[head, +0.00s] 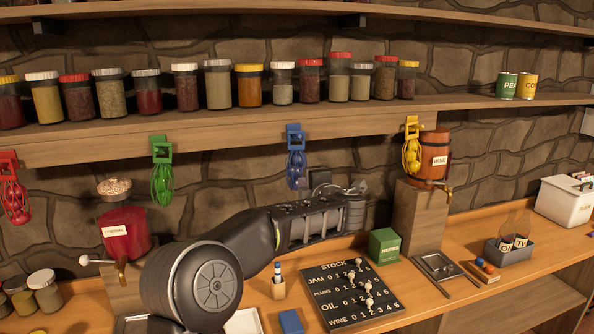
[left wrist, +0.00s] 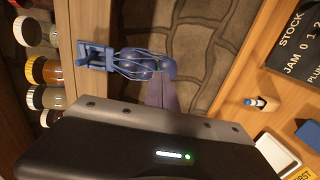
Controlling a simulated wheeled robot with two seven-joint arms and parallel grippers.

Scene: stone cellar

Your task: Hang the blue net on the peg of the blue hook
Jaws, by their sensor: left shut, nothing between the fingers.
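The blue hook (head: 294,130) is fixed to the front edge of the shelf, with the blue net (head: 297,168) hanging straight below it. The left wrist view, turned sideways, shows the hook (left wrist: 92,55) and the net (left wrist: 145,64) with round blue things inside. The net's top strands meet the hook at its peg; the exact loop is too small to make out. My left gripper (head: 320,180) is just right of the net's lower end. Its shut, empty fingers (left wrist: 160,88) show beside the net's bottom; I cannot tell whether they touch. My right gripper is out of view.
Red (head: 12,190), green (head: 162,172) and yellow (head: 411,148) nets hang along the same shelf. Several jars stand above. A wine barrel (head: 434,155), a green box (head: 384,245) and a stock board (head: 350,293) are to the right of or below my left arm.

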